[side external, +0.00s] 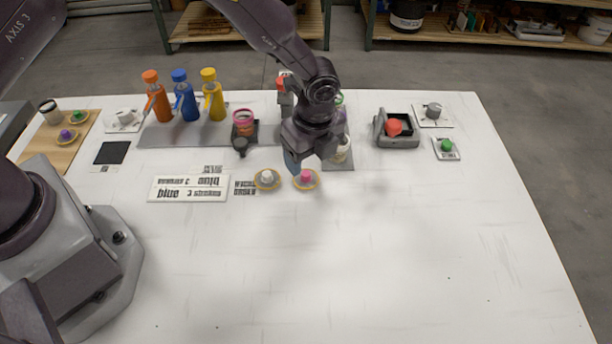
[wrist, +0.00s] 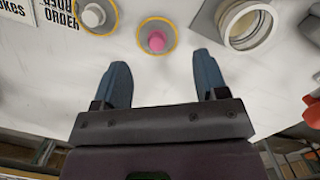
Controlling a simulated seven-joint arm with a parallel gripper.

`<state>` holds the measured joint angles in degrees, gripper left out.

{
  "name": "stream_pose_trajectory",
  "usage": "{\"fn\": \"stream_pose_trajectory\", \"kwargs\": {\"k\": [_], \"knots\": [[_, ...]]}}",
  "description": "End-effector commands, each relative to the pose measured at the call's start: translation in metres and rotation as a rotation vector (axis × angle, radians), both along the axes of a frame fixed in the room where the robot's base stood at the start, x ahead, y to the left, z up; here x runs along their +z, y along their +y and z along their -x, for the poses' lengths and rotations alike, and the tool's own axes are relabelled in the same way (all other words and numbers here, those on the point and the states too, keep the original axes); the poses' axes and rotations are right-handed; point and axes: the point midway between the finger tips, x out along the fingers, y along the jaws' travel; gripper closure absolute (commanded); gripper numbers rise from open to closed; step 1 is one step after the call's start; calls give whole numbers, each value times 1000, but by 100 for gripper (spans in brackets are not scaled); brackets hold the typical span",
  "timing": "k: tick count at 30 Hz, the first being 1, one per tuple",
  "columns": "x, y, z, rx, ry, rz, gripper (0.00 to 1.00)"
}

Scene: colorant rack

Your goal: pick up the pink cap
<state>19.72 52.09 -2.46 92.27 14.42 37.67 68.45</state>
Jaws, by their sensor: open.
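The pink cap (side external: 306,176) sits on a round grey pad with a yellow rim, on the white table. In the wrist view the pink cap (wrist: 156,41) lies beyond the fingertips, roughly midway between them. My gripper (side external: 292,165) is above the table, just behind and beside the cap in the side view. In the wrist view my gripper (wrist: 160,70) shows two blue fingers spread apart with nothing between them. The fingers are not touching the cap.
A white cap (side external: 267,176) on a similar yellow-rimmed pad stands just left. A round open jar (wrist: 243,24) is right of the cap in the wrist view. Orange, blue and yellow bottles (side external: 185,98) stand behind left. A label board (side external: 188,189) lies left. The front table (side external: 380,260) is clear.

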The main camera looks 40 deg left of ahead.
Motion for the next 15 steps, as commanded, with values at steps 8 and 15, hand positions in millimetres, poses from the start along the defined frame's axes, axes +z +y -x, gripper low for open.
{"fn": "stream_pose_trajectory", "kwargs": {"k": [8,15], "knots": [[-40,6,4,0,4,-3,34],[-48,6,3,1,0,0,34]]}}
